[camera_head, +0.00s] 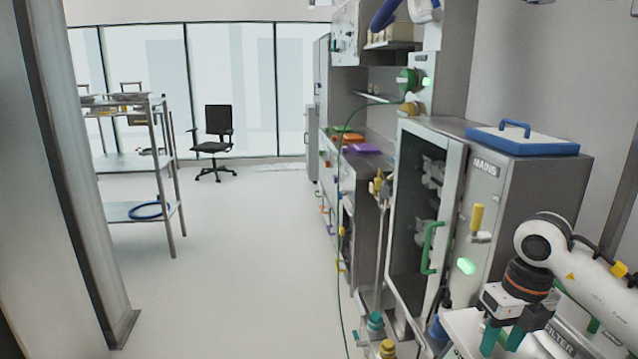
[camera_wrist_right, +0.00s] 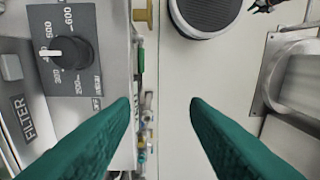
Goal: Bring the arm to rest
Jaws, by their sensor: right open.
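My right arm (camera_head: 585,265) comes in from the right side of the head view, bent with its wrist pointing down. My right gripper (camera_head: 500,340) has green fingers and hangs at the lower right, in front of the grey MAINS cabinet. In the right wrist view the two green fingers (camera_wrist_right: 160,125) are spread wide apart with nothing between them. Below them show a grey panel (camera_wrist_right: 75,50) with a black knob and the word FILTER, and pale floor. My left gripper is in neither view.
The MAINS cabinet (camera_head: 480,220) has a glass door with a green handle (camera_head: 432,248); a blue-edged lid (camera_head: 522,139) lies on top. A metal shelf cart (camera_head: 140,160) stands at the left, a black chair (camera_head: 213,140) farther back. The floor (camera_head: 235,265) between is clear.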

